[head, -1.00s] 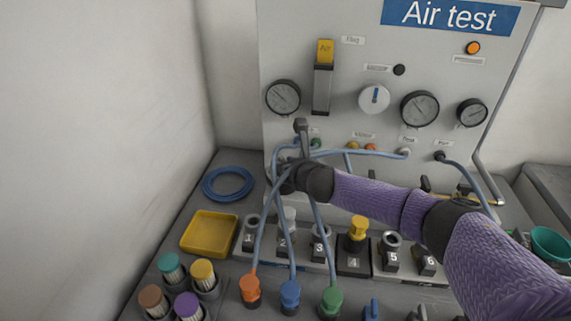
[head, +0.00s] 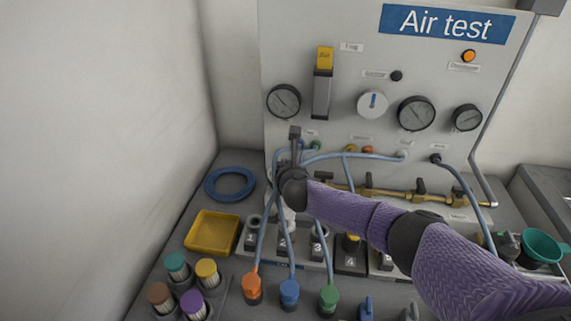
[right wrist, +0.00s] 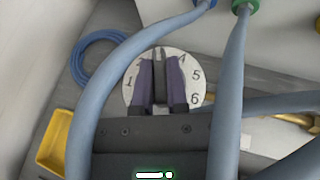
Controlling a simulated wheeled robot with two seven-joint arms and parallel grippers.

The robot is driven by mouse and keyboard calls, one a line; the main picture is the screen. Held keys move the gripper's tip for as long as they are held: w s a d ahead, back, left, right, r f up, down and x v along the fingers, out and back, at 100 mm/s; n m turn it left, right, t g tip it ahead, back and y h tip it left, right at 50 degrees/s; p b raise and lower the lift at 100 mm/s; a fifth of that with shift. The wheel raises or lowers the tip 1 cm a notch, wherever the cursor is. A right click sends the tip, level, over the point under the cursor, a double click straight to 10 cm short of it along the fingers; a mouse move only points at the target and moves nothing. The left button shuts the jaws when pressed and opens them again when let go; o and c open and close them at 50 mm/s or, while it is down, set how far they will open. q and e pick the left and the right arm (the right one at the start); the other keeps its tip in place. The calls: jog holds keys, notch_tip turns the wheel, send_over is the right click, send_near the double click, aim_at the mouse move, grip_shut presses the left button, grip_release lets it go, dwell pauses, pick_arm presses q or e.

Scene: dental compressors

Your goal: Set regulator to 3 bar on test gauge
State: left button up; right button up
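In the right wrist view a round pale dial (right wrist: 193,92) carries numbers; 1, 4, 5 and 6 show, the others are covered. My right gripper (right wrist: 160,92) has its two purple fingers on both sides of the dial's dark upright grip bar (right wrist: 159,70), seemingly pressed against it. In the head view my right gripper (head: 291,186) hides the dial. Round gauges sit on the panel: one at left (head: 284,101), a large one (head: 417,113) and one at right (head: 467,118). Their needle readings and labels are too small to read. My left gripper is not in view.
Blue hoses (head: 328,240) run close around my gripper, down to orange, blue and green connectors. A blue hose coil (head: 230,184) and a yellow tray (head: 212,233) lie to the left. A white panel knob (head: 372,104) and brass valve pipe (head: 400,194) are at right.

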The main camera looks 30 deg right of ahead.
jog(key=o, duration=0.4)
jog(key=shift+o, duration=0.2)
jog(key=shift+s+r+p, duration=0.2)
jog(key=shift+p, duration=0.1)
jog(key=p+v, duration=0.5)
jog(key=v, duration=0.4)
jog(key=shift+s, duration=0.25)
jog(key=shift+a, duration=0.1)
jog(key=shift+f, duration=0.15)
